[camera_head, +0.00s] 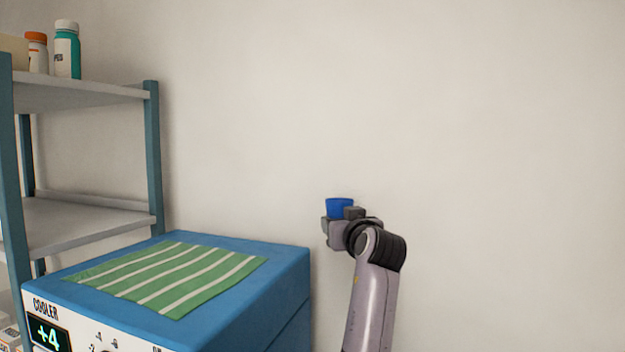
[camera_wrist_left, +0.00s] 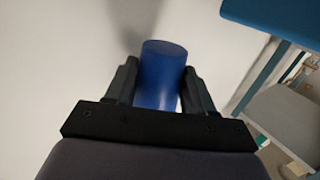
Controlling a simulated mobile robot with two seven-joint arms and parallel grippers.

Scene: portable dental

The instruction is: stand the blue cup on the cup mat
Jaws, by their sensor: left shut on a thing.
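The blue cup (camera_head: 339,205) is held by my left gripper (camera_head: 343,219) in the air, right of the blue cooler. In the left wrist view the cup (camera_wrist_left: 160,75) sits between the two dark fingers of the gripper (camera_wrist_left: 158,88), which are shut on it. In the head view the fingers hide its lower part, and it looks roughly upright. A green and white striped mat (camera_head: 172,277), the only mat in view, lies flat and bare on the cooler top. The cup is apart from it, to its right. My right gripper is in neither view.
The blue cooler (camera_head: 290,262) has a bare strip of top around the mat and a display on its front. A shelf unit (camera_head: 153,150) with blue posts stands at the left, with bottles (camera_head: 67,50) on its upper board. A plain wall is behind.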

